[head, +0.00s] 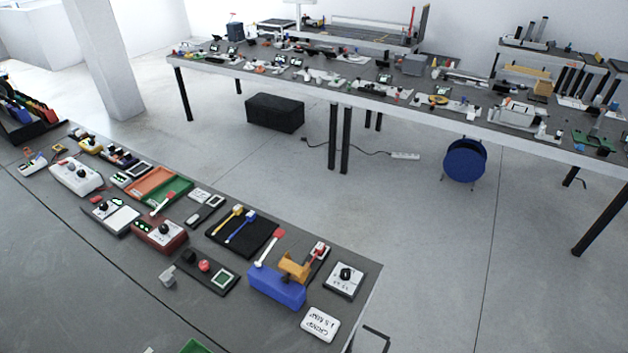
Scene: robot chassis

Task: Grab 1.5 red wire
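I cannot single out a wire marked 1.5 red. A black rack (22,131) at the far left edge holds several coloured strips, among them blue, red and yellow ones; they are too small to identify. A white block (320,325) at the near right table corner carries upside-down lettering that seems to read "CRIMP 1.5 MM". A blue block (277,288) with an orange part (295,266) stands beside it. A stick with a red tip (272,246) leans by the blue block. Neither of my grippers shows in this view.
The grey near table (60,240) carries a row of small devices, a black tray (243,235) and an orange-green tray (158,187). Its front left surface is bare. A long far table (300,78) is crowded.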

